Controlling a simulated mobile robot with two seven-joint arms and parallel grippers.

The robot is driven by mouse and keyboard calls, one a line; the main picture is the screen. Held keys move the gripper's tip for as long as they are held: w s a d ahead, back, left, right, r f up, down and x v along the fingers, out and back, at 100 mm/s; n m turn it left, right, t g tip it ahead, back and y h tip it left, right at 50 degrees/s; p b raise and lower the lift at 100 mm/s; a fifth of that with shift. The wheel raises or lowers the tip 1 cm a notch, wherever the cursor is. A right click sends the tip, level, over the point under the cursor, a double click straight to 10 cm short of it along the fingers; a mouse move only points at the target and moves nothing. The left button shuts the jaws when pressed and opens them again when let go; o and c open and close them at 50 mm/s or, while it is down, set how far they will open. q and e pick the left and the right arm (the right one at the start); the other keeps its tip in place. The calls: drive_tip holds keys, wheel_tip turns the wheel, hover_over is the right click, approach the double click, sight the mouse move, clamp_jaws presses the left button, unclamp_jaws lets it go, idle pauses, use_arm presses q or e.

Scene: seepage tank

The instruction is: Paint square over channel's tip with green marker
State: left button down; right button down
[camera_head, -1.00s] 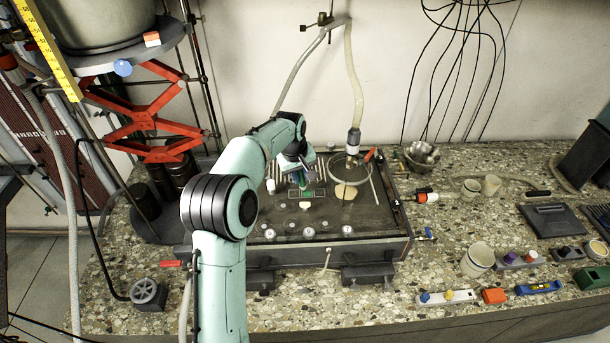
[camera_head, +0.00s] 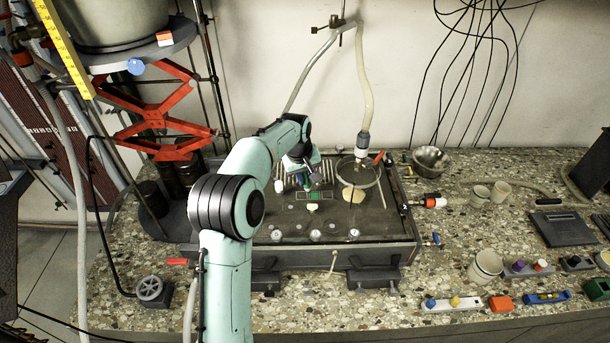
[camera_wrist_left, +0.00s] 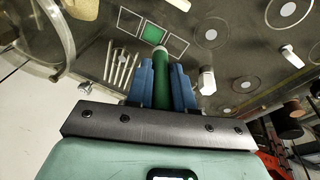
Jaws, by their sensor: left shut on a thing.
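My left gripper (camera_wrist_left: 162,82) is shut on the green marker (camera_wrist_left: 162,75), held between its blue fingers. In the head view the left gripper (camera_head: 307,184) is over the tank (camera_head: 385,215), with the marker small and partly hidden. Three outlined squares lie in a row on the tank's surface. The middle square (camera_wrist_left: 153,33) is filled green; it also shows in the head view (camera_head: 314,196). The outer squares (camera_wrist_left: 129,22) and (camera_wrist_left: 176,46) have no fill. The marker's end appears close to the green square; contact cannot be told. No channel can be clearly made out. My right gripper is not in view.
A white piece (camera_head: 312,208) stands in front of the squares. Several round white-centred discs (camera_head: 315,235) line the tank's front. A round hoop (camera_head: 379,173) with a hose above it is to the right. A metal bowl (camera_head: 431,158) and cups (camera_head: 486,265) stand on the counter.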

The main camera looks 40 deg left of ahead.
use_arm(q)
drive_tip(key=shift+f, duration=0.5)
idle(2.2)
drive_tip(key=shift+d, duration=0.15)
drive_tip(key=shift+w+d, duration=0.55)
drive_tip(key=shift+d, duration=0.1)
drive_tip(key=shift+w+d, duration=0.1)
drive_tip(key=shift+w+d, duration=0.6)
drive_tip(key=shift+d, duration=0.05)
drive_tip(key=shift+s+a, duration=0.1)
drive_tip(key=shift+a, duration=0.05)
drive_tip(key=shift+s+a, duration=0.6)
drive_tip(key=shift+a, duration=0.1)
drive_tip(key=shift+a, duration=0.1)
